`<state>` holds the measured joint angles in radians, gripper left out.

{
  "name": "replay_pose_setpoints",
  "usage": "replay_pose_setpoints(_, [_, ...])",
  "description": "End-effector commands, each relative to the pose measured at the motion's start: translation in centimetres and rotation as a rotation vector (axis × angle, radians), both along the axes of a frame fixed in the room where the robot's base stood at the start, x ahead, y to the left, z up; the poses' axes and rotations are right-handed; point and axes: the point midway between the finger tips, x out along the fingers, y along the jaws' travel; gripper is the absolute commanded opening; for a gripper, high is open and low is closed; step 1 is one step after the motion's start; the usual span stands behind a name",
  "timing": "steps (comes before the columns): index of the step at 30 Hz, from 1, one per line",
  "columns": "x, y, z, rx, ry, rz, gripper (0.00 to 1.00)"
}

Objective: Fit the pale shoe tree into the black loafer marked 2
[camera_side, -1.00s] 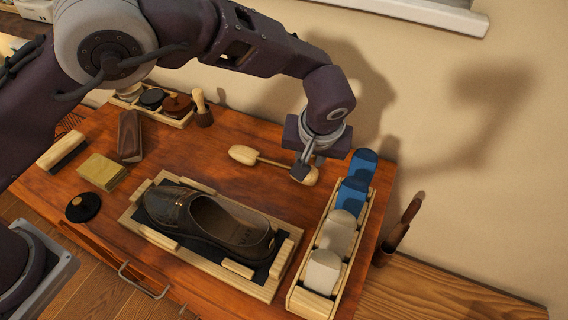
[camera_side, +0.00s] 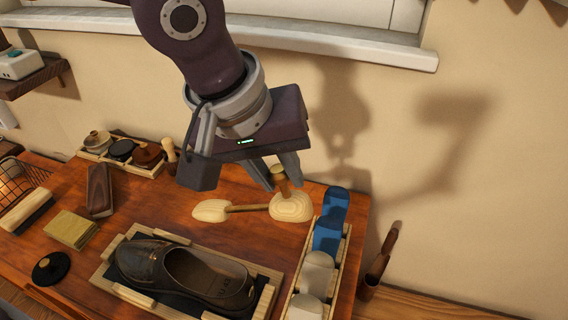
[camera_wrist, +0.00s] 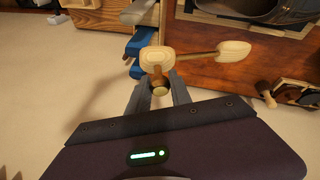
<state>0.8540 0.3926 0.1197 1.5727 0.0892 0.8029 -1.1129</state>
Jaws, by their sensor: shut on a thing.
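The pale shoe tree has a toe piece (camera_side: 211,210), a thin rod and a larger heel block (camera_side: 291,206) with a brown knob (camera_side: 280,180). My gripper (camera_side: 276,177) is shut on that knob. In the wrist view the knob (camera_wrist: 159,88) sits between both fingers, with the heel block (camera_wrist: 156,58) just beyond. I cannot tell if the tree is clear of the tabletop. The dark loafer (camera_side: 150,262) lies in front of the tree, toe to the left, its opening facing up and empty.
The loafer rests in a pale wooden cradle (camera_side: 112,280). A narrow rack (camera_side: 338,268) with blue and whitish blocks stands to the right. Brushes (camera_side: 99,190), a sponge-like block (camera_side: 71,229), a black round pad (camera_side: 50,268) and a tin tray (camera_side: 135,165) lie left.

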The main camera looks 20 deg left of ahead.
Motion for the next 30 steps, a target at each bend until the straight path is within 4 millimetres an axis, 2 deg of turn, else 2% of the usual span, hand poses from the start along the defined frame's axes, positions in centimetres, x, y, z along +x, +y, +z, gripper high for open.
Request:
replay_pose_setpoints(1, [-2.1,0.0,1.3,-0.051,-0.002,-0.007,0.00])
replay_pose_setpoints(3, [-4.6,0.0,2.5,-0.112,-0.002,-0.011,0.00])
replay_pose_setpoints(6, [-7.0,0.1,3.4,-0.165,-0.002,-0.015,0.00])
replay_pose_setpoints(9, [-8.0,0.2,3.6,-0.189,-0.002,-0.015,0.00])
replay_pose_setpoints(14, [-8.1,0.2,2.7,-0.190,0.000,-0.014,0.00])
replay_pose_setpoints(30, [-8.1,0.2,-2.2,-0.188,-0.001,-0.015,0.00])
